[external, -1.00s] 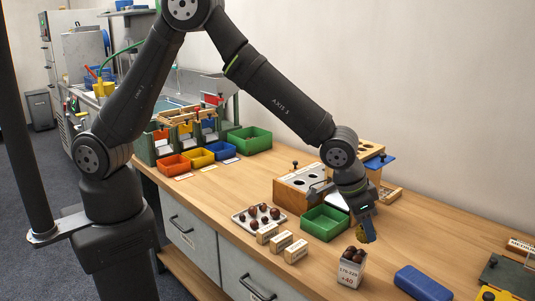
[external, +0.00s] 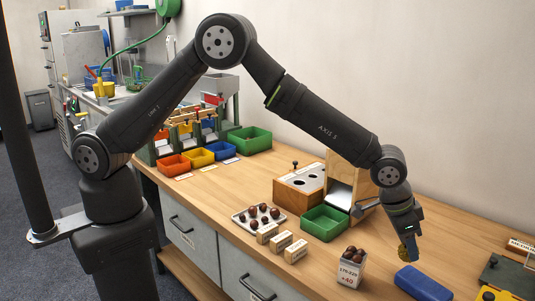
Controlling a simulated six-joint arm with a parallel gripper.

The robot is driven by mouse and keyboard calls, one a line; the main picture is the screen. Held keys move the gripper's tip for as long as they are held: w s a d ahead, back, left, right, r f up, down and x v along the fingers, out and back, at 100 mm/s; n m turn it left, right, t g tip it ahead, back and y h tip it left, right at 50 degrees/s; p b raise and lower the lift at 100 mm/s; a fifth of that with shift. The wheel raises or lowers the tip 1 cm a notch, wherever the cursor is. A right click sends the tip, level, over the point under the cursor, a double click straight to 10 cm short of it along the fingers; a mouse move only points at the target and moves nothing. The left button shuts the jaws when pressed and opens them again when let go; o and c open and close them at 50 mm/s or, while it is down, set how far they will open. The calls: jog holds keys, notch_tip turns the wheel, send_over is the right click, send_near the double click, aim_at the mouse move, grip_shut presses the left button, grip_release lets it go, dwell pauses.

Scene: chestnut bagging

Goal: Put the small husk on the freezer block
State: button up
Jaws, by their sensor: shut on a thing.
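The small husk (external: 405,254), a yellowish-brown piece, shows at the lower end of my gripper (external: 409,248). My gripper is shut on it and points down; the fingers partly hide it. The freezer block (external: 422,284), a blue slab with rounded corners, lies on the table near its front edge. The husk is above and slightly left of the block in the picture, held up and apart from it. Its exact height above the table is hard to tell.
A white box of chestnuts (external: 351,268) stands left of the blue block. A green bin (external: 325,222), a white tray of chestnuts (external: 259,216) and small labelled wooden blocks (external: 282,241) are further left. Dark and yellow items (external: 505,275) sit at the right edge.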

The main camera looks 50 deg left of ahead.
aim_at(406, 257)
jog(key=shift+w+f, duration=0.35)
jog(key=shift+w, duration=0.1)
jog(key=shift+f, duration=1.9)
jog(key=shift+f, duration=0.2)
jog(key=o, duration=0.9)
jog(key=shift+o, duration=0.2)
jog(key=shift+r, duration=0.1)
jog(key=v, duration=1.2)
